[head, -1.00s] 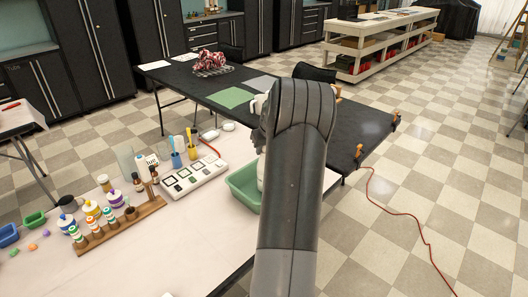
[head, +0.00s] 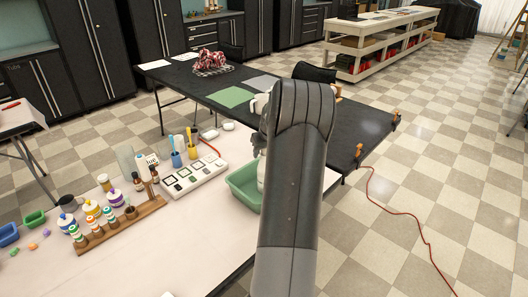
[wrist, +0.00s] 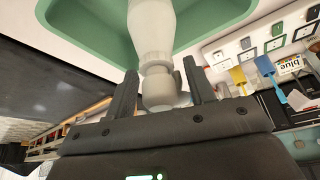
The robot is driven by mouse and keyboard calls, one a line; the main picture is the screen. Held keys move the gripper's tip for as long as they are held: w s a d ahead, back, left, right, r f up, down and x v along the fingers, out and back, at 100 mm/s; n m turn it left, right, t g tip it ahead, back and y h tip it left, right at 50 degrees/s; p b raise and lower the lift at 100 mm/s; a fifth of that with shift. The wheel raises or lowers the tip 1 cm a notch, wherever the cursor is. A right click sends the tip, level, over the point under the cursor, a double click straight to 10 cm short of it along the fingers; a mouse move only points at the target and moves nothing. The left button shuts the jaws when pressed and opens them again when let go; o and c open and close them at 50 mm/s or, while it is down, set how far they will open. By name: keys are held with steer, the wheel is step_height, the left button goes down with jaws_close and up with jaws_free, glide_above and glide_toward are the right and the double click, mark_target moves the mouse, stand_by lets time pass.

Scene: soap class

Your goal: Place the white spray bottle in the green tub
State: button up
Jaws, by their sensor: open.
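The green tub (head: 243,190) stands at the right end of the white table. My arm hides its right part. The white spray bottle (wrist: 152,30) shows in the wrist view with its body over the inside of the green tub (wrist: 85,35). A sliver of the bottle (head: 261,175) shows beside my arm in the head view, and it looks upright in the tub. Whether its base touches the tub floor is hidden. My gripper (wrist: 160,80) is open, with one finger on each side of the bottle's neck and head. In the head view my arm mostly hides the gripper.
A white tray of dark squares (head: 193,178) lies left of the tub. Cups with brushes (head: 176,158) and a wooden rack of small bottles (head: 122,223) stand farther left. A black table (head: 225,85) with a green mat (head: 231,97) is behind.

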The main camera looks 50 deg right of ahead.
steer(key=v, duration=1.2)
steer(key=s+a+r+n, duration=0.1)
steer(key=a+r, duration=0.2)
steer(key=a, duration=0.6)
steer(key=a+r, duration=0.3)
steer(key=a, duration=0.7)
steer(key=s+a+r+n, duration=0.1)
steer(key=a+r, duration=0.3)
steer(key=a, duration=0.5)
steer(key=s+a+f+n+t+y, duration=0.1)
steer(key=s+a+f+n, duration=0.1)
steer(key=s+a, duration=1.6)
steer(key=shift+s+a+f+t+y, duration=0.3)
steer(key=shift+a+f+y, duration=0.1)
steer(key=shift+a+f, duration=0.3)
steer(key=shift+r, duration=0.15)
